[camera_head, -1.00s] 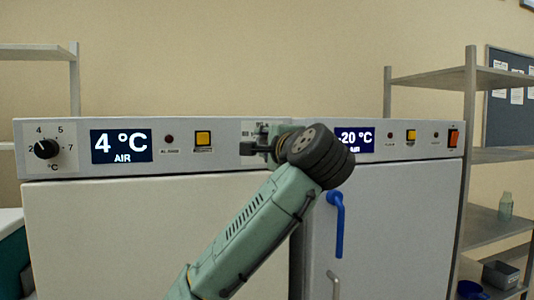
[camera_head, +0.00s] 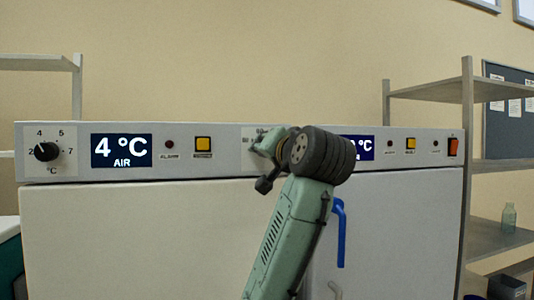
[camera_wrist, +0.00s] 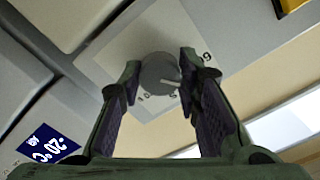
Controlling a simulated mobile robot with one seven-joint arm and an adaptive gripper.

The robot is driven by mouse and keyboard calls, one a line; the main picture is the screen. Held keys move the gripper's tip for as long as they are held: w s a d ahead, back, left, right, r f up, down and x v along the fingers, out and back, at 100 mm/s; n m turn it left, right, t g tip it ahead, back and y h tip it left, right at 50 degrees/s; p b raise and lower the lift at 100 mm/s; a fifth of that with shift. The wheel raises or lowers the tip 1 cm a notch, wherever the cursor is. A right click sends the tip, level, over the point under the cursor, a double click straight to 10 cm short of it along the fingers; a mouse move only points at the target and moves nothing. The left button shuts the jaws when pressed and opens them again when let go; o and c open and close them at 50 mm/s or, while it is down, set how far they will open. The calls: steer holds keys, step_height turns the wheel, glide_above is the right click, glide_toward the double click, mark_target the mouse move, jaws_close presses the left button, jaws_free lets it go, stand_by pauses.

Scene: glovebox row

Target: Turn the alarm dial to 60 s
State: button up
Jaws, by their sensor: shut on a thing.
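The alarm dial (camera_wrist: 160,73) is a round grey knob with a pale pointer line, on a light square plate with printed numbers, some of them hidden. In the wrist view my gripper (camera_wrist: 160,76) has one finger on each side of the knob and is shut on it. The pointer aims to the lower right in that tilted view; I cannot tell the exact setting. In the head view my gripper (camera_head: 264,152) is at the panel between the two displays, and my wrist hides most of the dial plate (camera_head: 249,138).
A temperature knob (camera_head: 46,151) and a 4 °C display (camera_head: 121,150) are on the left panel. A yellow button (camera_head: 203,144) is left of my gripper. A blue handle (camera_head: 339,230) is below my wrist. Shelves (camera_head: 500,235) stand at the right.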

steer(key=shift+f+n, duration=0.15)
steer(key=shift+n, duration=2.15)
steer(key=o, duration=1.1)
steer(key=shift+o, duration=0.2)
steer(key=shift+s, duration=0.1)
steer(key=v, duration=1.2)
